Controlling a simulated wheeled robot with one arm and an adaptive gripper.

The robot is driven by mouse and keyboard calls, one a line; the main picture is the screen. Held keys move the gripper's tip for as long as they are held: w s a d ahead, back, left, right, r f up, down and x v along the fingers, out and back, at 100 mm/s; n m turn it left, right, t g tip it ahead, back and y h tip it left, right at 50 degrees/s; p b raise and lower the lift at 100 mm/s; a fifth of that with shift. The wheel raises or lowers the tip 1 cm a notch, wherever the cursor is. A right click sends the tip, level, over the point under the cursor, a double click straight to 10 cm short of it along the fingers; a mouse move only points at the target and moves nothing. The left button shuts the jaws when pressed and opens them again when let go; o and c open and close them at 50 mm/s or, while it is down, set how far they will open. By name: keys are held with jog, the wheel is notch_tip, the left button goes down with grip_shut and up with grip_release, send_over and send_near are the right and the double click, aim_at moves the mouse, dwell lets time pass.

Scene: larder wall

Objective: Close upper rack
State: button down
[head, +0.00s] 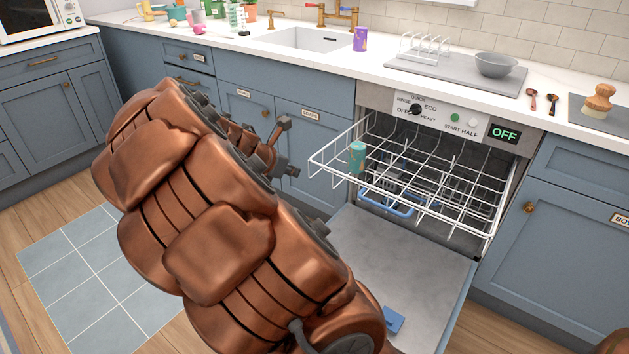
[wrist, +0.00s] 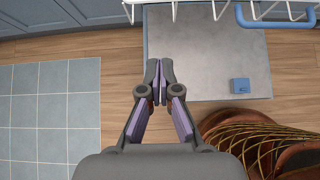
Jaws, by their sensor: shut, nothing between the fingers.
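The upper rack (head: 450,205) is a white wire rack pulled out of the dishwasher above its lowered door (head: 405,265). A green tumbler (head: 357,158) stands in its left part. Part of a white wire rack (wrist: 175,5) shows at the top edge of the wrist view. My gripper (wrist: 159,68) is shut and empty, with its fingertips together. In the head view my gripper (head: 284,148) is left of the rack's front left corner, seemingly apart from it. My arm hides part of the gripper there.
A blue handle (head: 387,207) shows below the upper rack, inside the dishwasher. A small blue block (head: 393,320) is on the lowered door. Blue cabinets (head: 315,130) stand left of the dishwasher. Floor is clear around the blue tiled mat (head: 85,275).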

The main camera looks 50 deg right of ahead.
aim_at(324, 171)
jog(key=shift+d+r+b+x, duration=0.3)
jog(key=shift+b+x, duration=0.05)
jog(key=shift+x, duration=1.8)
jog(key=shift+d+r+b+x, duration=0.25)
jog(key=shift+r+b+x, duration=0.15)
jog(key=shift+x, duration=1.8)
jog(key=shift+d+r+b+x, duration=0.25)
jog(key=shift+d+b+x, duration=0.1)
jog(key=shift+x, duration=1.8)
jog(key=shift+w+d+r, duration=0.1)
